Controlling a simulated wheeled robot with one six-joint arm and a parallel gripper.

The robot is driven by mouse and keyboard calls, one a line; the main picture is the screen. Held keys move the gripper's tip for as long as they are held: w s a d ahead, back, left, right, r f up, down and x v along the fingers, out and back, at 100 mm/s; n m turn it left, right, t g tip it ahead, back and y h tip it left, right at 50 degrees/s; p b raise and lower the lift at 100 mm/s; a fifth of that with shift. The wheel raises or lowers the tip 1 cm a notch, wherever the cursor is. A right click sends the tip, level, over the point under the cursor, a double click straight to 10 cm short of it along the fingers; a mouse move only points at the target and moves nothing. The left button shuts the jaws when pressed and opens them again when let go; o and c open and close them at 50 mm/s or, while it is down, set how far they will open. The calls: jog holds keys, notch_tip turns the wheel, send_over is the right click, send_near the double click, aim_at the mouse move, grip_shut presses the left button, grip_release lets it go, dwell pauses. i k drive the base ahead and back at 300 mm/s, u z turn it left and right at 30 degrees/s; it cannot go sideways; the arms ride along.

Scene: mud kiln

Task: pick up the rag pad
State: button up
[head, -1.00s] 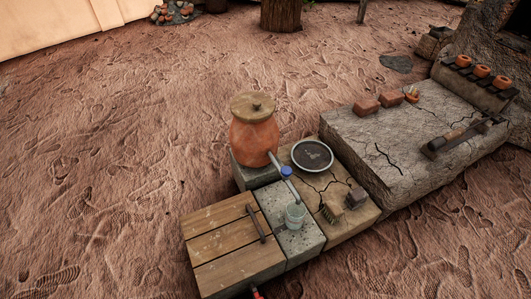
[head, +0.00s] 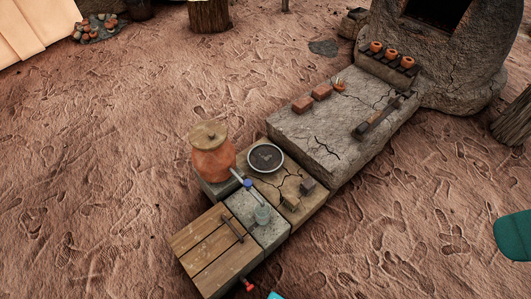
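A small dark grey block-like item (head: 308,186) sits on the cracked tan slab beside a bristled brush (head: 290,203). It may be the rag pad, but it is too small for me to be sure. The dark round pan (head: 266,158) lies just behind it on the same slab. My gripper is not in view.
A lidded clay jar (head: 212,160) stands at the left. A glass (head: 262,215) and a blue-headed tool (head: 247,183) are on the grey block. The plank top (head: 205,258) holds a dark bar. Bricks (head: 312,98) lie on the long hearth. The sandy ground in front is open.

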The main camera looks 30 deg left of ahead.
aim_at(308, 185)
jog(key=z, duration=0.25)
jog(key=k, duration=0.45)
jog(key=z, duration=0.8)
jog(key=i, duration=1.15)
jog(key=u, duration=1.1)
jog(key=i, duration=0.8)
jog(key=u, duration=1.2)
jog(key=i, duration=0.2)
jog(key=u, duration=0.05)
